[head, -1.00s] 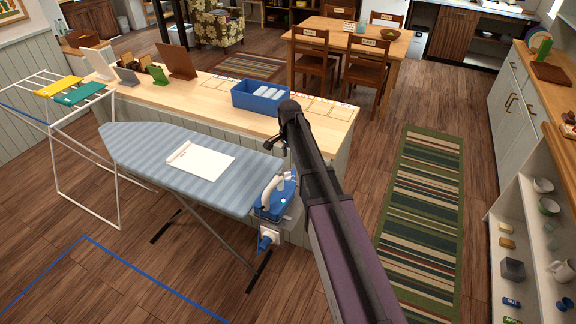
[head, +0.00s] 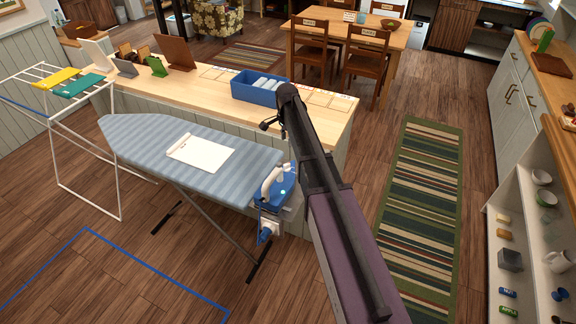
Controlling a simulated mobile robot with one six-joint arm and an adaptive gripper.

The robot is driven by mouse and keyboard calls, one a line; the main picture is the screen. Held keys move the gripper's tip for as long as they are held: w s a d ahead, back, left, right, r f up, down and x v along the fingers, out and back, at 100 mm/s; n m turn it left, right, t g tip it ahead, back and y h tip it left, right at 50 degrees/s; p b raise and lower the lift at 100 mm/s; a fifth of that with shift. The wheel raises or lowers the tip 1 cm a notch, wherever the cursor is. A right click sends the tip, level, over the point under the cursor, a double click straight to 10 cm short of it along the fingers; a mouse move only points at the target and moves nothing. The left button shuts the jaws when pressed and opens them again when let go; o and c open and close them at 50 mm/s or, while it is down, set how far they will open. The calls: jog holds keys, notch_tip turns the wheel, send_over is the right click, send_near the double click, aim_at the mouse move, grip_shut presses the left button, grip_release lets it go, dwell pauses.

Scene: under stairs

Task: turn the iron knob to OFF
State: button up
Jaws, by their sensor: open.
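The blue iron (head: 270,198) with a white handle rests at the right end of the striped blue ironing board (head: 130,140). A small pale cyan spot shows on its right side; I cannot tell whether it is the knob or a light. The knob's setting is too small to read. My gripper (head: 267,126) is open and empty, a small dark shape left of my arm's end, above and apart from the iron in the picture. My arm partly hides it. A white piece with a blue part (head: 268,231) hangs below the iron.
A white cloth or sheet (head: 201,152) lies on the board. Behind it, a wooden counter (head: 215,92) carries a blue bin (head: 259,88) and stands. A white drying rack (head: 88,201) stands left. A striped rug (head: 418,210) and open shelves (head: 528,222) are right.

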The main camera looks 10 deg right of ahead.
aim_at(287, 164)
jog(key=shift+f+b, duration=6.35)
jog(key=shift+f, duration=0.2)
grip_shut()
jog(key=shift+d, duration=0.2)
jog(key=shift+a, duration=0.15)
